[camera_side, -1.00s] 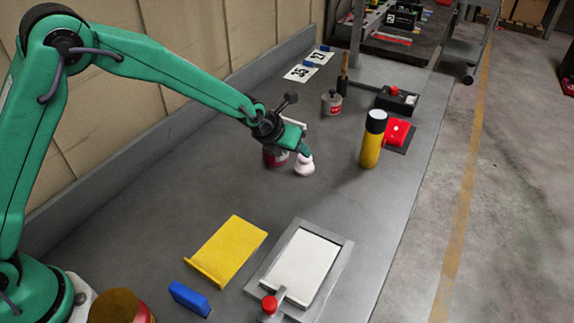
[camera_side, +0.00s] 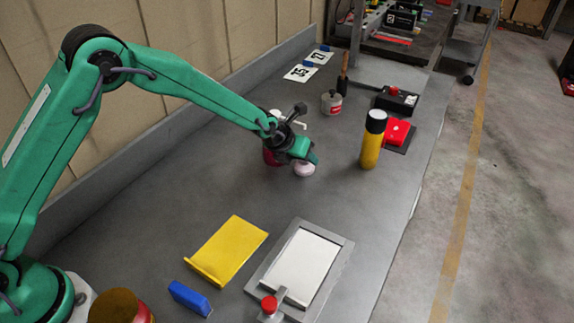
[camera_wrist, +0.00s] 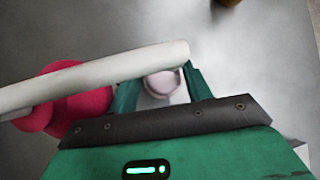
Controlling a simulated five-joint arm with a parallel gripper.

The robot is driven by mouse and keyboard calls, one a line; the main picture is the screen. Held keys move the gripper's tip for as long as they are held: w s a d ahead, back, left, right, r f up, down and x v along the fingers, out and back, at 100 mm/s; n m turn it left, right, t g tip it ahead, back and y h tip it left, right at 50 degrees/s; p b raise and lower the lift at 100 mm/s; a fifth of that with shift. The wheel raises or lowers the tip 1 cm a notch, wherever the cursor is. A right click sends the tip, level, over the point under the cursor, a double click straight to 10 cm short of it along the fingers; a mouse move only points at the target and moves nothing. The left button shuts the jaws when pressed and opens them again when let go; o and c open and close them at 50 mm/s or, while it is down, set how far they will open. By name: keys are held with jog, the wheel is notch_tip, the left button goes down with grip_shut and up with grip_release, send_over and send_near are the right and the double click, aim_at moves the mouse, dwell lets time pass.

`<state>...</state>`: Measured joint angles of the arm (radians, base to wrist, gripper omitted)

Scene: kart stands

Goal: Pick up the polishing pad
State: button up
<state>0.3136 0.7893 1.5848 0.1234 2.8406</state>
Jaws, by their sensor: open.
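The polishing pad (camera_side: 304,170) is a small, pale pink, rounded piece standing on the grey bench near the middle of the side view. My green gripper (camera_side: 308,159) is low over it and hides its upper part. In the wrist view the pad (camera_wrist: 162,84) shows between the two open green fingers of my gripper (camera_wrist: 158,80), with a finger on each side. I cannot tell whether either finger touches it.
A red container (camera_wrist: 82,98) with a long white spout (camera_wrist: 100,80) stands close left of my gripper. A yellow plate (camera_side: 228,250) and a framed white panel (camera_side: 303,263) lie nearer, with bare bench between.

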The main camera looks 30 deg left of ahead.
jog(key=c, duration=0.8)
jog(key=shift+f, duration=0.1)
jog(key=shift+c, duration=0.2)
jog(key=shift+r, duration=0.25)
jog(key=shift+c, duration=1.1)
jog(key=shift+r, duration=0.25)
grip_shut()
notch_tip(320, 180, up, 3)
jog(key=shift+s+f, duration=0.1)
jog(key=s+a, duration=0.1)
jog(key=s, duration=0.4)
jog(key=s+a, duration=0.2)
jog(key=s, duration=0.4)
jog(key=s+a, duration=0.2)
jog(key=s, duration=0.4)
jog(key=shift+a, duration=0.25)
